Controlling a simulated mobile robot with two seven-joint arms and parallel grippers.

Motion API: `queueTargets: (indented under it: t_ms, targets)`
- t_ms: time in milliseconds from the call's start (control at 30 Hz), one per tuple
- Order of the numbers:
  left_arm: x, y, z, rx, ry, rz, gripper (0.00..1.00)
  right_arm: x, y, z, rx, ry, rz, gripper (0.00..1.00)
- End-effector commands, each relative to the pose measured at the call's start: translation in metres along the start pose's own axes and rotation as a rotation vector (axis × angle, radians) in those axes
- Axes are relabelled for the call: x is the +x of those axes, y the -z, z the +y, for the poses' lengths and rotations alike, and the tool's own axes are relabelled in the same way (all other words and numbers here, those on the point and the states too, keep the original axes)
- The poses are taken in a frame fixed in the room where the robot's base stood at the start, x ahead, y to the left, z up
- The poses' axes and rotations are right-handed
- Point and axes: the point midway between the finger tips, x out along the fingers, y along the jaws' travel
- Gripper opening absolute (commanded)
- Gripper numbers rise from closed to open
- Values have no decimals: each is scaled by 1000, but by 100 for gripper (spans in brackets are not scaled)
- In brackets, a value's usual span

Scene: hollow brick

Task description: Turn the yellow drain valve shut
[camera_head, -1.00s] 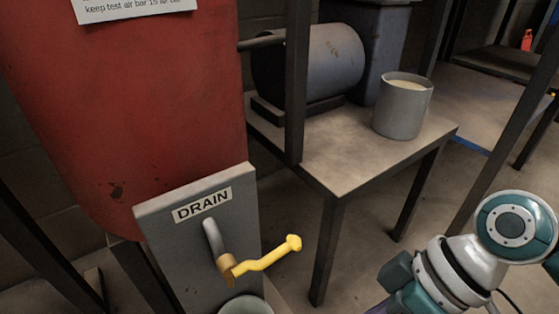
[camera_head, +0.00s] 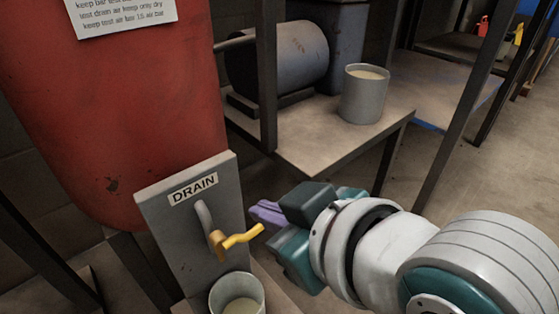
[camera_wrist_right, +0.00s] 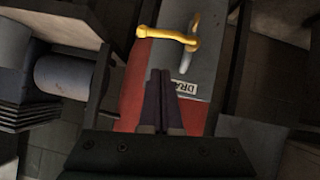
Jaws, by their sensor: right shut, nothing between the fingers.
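The yellow drain valve handle (camera_head: 241,237) sticks out to the right from a brass body on a grey plate (camera_head: 184,262) labelled DRAIN. The handle also shows in the right wrist view (camera_wrist_right: 166,36), near the top, with the plate behind it. My right gripper (camera_head: 255,210) comes in from the right, with its purple fingertips just right of the plate and a little above the handle's end. In the right wrist view its fingers (camera_wrist_right: 161,80) are together and empty. They look apart from the handle. My left gripper is not in view.
A grey cup (camera_head: 237,296) stands under the valve. A red tank (camera_head: 130,110) is behind the plate. A table (camera_head: 330,147) at the back carries a cup of pale liquid (camera_head: 364,95) and a dark cylinder (camera_head: 290,60). Dark posts stand around.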

Motion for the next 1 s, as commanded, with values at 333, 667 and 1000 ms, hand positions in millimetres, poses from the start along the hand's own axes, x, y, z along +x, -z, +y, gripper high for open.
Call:
queueTargets:
  t_ms: [333, 667, 1000]
  targets:
    - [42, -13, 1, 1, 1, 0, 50, 38, -28, 0, 0, -1, -1, 0]
    - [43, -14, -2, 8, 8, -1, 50, 40, -28, 0, 0, 0, -2, 0]
    - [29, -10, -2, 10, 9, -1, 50, 47, -36, 1, 76, 54, -5, 0]
